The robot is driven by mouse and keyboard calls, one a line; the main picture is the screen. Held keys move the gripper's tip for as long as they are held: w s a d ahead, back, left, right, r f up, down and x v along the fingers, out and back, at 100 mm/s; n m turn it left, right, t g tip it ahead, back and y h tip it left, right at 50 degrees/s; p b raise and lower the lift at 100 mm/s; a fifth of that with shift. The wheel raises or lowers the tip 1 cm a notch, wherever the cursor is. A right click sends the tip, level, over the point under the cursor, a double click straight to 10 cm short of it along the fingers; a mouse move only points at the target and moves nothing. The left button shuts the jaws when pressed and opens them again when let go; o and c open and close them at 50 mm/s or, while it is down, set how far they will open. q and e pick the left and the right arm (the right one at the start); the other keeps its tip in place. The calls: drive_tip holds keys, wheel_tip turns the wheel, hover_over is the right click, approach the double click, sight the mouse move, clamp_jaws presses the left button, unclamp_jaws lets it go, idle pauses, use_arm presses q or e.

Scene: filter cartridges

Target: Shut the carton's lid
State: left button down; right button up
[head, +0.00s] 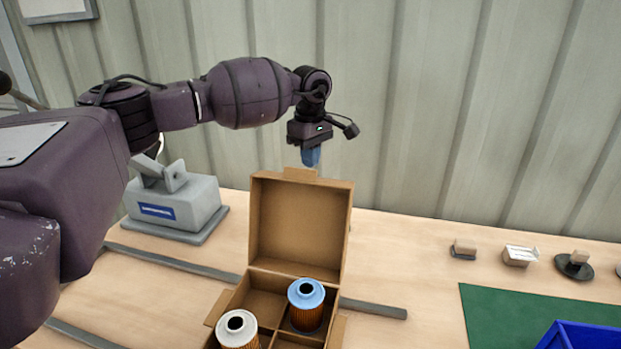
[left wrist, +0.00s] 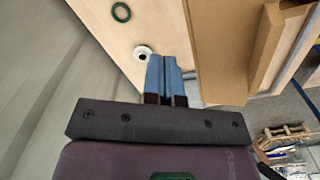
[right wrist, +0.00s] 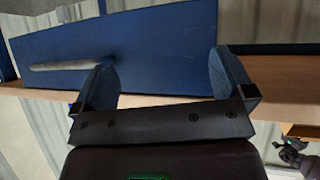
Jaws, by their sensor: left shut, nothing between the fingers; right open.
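The brown cardboard carton (head: 236,302) stands on the table with its lid (head: 296,228) up, roughly upright. Inside its divided body are a blue-topped cartridge (head: 306,303) and a white-topped cartridge (head: 238,330). My left gripper (head: 311,158) is shut and empty, fingers pointing down, at the top edge of the lid on its far side. In the left wrist view its blue fingers (left wrist: 166,75) are together beside the cardboard lid (left wrist: 225,50); I cannot tell whether they touch it. My right gripper (right wrist: 165,85) is open and empty, seen only in its own wrist view, near a blue surface.
A grey device (head: 175,207) stands left of the carton. Grey rails lie on the table. At the right are a green mat (head: 520,310), a blue bin (head: 580,337) and several small items along the back. A ribbed wall (head: 430,120) closes off the rear.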

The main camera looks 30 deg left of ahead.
sight(306, 178)
use_arm(q)
drive_tip(key=shift+f+b, duration=0.45)
drive_tip(key=shift+f, duration=1.6)
drive_tip(key=s+p, duration=0.2)
drive_tip(key=s, duration=0.1)
drive_tip(key=shift+s+d+r+p, duration=0.15)
drive_tip(key=shift+d+p, duration=0.2)
drive_tip(key=shift+d, duration=0.05)
